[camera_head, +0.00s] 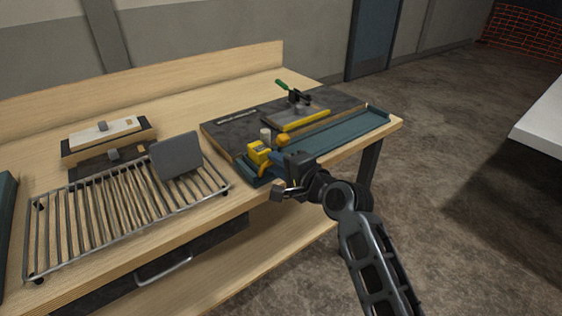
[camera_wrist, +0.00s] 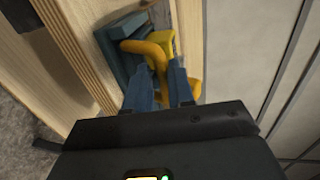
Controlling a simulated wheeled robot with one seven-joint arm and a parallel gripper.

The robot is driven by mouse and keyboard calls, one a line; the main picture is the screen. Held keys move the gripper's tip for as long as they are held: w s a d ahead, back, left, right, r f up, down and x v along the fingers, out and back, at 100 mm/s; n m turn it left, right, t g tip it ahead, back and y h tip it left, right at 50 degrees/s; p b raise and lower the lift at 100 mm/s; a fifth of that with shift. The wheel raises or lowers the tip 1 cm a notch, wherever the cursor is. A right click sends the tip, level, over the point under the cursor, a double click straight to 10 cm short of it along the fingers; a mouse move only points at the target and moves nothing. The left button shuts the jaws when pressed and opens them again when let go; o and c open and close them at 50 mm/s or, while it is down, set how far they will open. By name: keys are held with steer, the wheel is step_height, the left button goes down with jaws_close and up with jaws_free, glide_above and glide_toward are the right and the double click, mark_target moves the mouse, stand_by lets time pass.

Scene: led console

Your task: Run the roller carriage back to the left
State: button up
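The roller carriage (camera_head: 258,153) is a yellow block with a knob at the left end of a long teal track (camera_head: 335,133) along the bench's front edge. My gripper (camera_head: 284,172) is at the carriage's front side, reaching in from the right. In the wrist view the carriage's yellow handle (camera_wrist: 158,62) passes between the two dark blue fingers (camera_wrist: 162,88), which appear shut on its stem. The exact contact is partly hidden by the fingers.
A dark board with a green-handled clamp (camera_head: 296,97) and a yellow-edged plate (camera_head: 302,121) lies behind the track. A wire rack (camera_head: 115,210) with a grey plate (camera_head: 177,156) stands to the left. A wooden block fixture (camera_head: 108,137) is behind the rack.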

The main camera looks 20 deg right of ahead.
steer(key=shift+o, duration=1.4)
steer(key=shift+d+r, duration=0.1)
steer(key=shift+d, duration=0.1)
steer(key=v, duration=0.7)
steer(key=shift+s+b, duration=0.35)
steer(key=shift+d, duration=0.1)
steer(key=s+d+f+n+h, duration=0.1)
steer(key=s+f+n, duration=0.15)
steer(key=s, duration=0.45)
steer(key=s+f+n+h, duration=0.1)
steer(key=s+f+h, duration=0.1)
steer(key=s+f, duration=0.35)
steer(key=s+d+f+n+h, duration=0.1)
steer(key=s+f, duration=0.1)
steer(key=s, duration=0.7)
steer(key=s+r+n, duration=0.4)
steer(key=s+n, duration=0.1)
steer(key=s, duration=0.7)
steer(key=s+r+n, duration=0.5)
steer(key=s, duration=0.6)
steer(key=shift+s+a+h, duration=0.3)
steer(key=shift+s+h, duration=0.1)
